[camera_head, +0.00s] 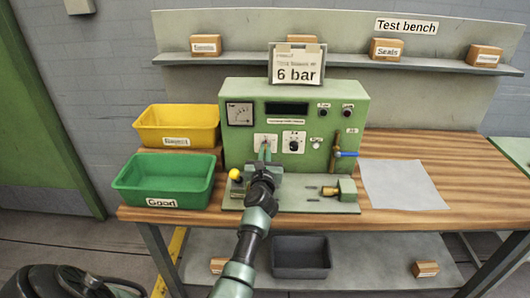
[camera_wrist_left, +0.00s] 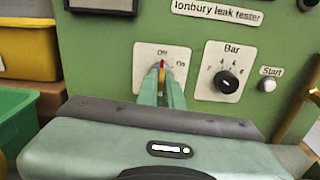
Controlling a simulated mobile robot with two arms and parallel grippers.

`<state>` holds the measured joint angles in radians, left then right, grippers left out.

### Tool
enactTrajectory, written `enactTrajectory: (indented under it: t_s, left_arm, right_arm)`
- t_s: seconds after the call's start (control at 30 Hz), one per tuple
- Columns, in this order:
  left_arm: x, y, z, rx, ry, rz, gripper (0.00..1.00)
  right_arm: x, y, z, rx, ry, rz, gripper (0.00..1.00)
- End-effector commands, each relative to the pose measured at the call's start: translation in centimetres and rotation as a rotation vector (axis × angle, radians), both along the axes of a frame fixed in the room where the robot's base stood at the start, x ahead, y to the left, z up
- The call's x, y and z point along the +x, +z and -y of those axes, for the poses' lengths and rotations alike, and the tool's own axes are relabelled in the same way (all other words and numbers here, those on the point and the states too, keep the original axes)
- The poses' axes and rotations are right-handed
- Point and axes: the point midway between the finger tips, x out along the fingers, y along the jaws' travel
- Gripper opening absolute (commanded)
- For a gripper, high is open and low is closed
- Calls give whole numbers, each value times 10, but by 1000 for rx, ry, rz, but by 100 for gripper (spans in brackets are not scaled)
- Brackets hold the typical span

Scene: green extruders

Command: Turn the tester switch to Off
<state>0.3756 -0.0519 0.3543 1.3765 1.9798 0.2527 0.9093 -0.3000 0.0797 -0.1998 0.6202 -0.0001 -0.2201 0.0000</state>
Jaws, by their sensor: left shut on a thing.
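The green leak tester (camera_head: 290,105) stands on the bench. Its Off/On switch sits on a white plate (camera_wrist_left: 146,58) at the lower left of the panel. My left gripper (camera_head: 264,149) reaches straight to the switch, and its fingers are shut on the knob. In the left wrist view the gripper's two fingers (camera_wrist_left: 161,88) hide most of the knob. A red mark on the switch (camera_wrist_left: 163,64) shows between the fingertips, below the "Off" label and left of the "On" label. Its exact angle is hard to tell. My right gripper is not in view.
The Bar dial (camera_wrist_left: 227,83) and Start button (camera_wrist_left: 268,85) are right of the switch. A yellow bin (camera_head: 178,125) and a green bin (camera_head: 163,181) stand left. A blue-handled valve (camera_head: 346,154), a brass fitting (camera_head: 331,191) and a grey sheet (camera_head: 402,184) are right.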

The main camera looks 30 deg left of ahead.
Motion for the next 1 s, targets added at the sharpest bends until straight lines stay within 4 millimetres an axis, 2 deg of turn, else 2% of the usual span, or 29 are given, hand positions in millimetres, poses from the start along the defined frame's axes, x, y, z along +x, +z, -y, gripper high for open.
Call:
enactTrajectory:
  t_s: [0.23,0.7,0.73,0.8,1.0]
  left_arm:
    - [0,-2,1,-59,0,32,0]
    - [0,-3,1,-72,0,38,0]
    - [0,-3,1,-71,0,38,13]
    - [0,-3,1,-71,0,38,29]
    - [0,-1,0,-68,0,39,29]
  right_arm:
    - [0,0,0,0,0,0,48]
    - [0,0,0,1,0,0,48]
    - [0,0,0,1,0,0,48]
    - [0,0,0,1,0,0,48]
    - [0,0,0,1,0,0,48]
